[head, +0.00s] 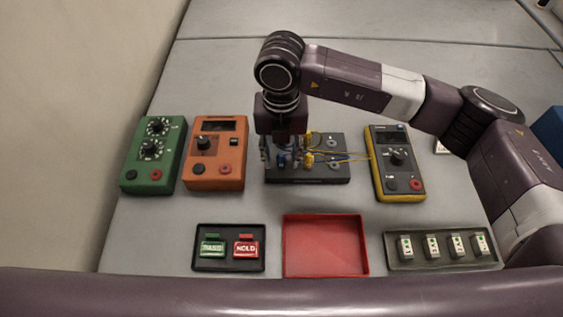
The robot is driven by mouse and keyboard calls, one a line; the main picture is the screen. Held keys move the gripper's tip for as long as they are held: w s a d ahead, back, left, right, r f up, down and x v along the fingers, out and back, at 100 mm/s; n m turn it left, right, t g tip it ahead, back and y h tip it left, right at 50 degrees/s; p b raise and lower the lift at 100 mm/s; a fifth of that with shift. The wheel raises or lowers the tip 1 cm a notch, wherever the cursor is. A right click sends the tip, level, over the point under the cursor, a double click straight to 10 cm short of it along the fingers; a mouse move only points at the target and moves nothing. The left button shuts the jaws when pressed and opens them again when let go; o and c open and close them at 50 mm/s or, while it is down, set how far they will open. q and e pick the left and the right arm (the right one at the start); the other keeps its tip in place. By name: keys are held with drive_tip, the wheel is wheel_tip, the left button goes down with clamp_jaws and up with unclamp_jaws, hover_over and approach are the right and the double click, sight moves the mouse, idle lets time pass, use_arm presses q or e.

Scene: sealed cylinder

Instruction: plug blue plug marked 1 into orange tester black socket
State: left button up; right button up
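The orange tester (230,148) lies left of centre in the head view, with a black socket (198,169) at its lower left and a red socket (225,169) beside it. A blue plug (281,161) is at the black holder board (308,181); its mark is too small to read. My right gripper (281,158) points down over the left part of this board. Its fingers look spread, one on each side of the blue plug, with no clear contact. The gripper partly hides the plug and board. My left gripper is not in view.
Yellow plugs (308,159) and wires sit just right of the gripper. A green tester (153,155) and a yellow meter (396,162) flank the area. In front are a black label tray (230,265), an empty red tray (325,245) and a grey tray (440,263) with several white pieces.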

sight(282, 155)
drive_tip(key=shift+b, duration=0.65)
idle(1.0)
clamp_jaws()
idle(0.4)
drive_tip(key=shift+r, duration=0.2)
drive_tip(key=shift+r+p, duration=1.15)
drive_tip(key=shift+r, duration=1.75)
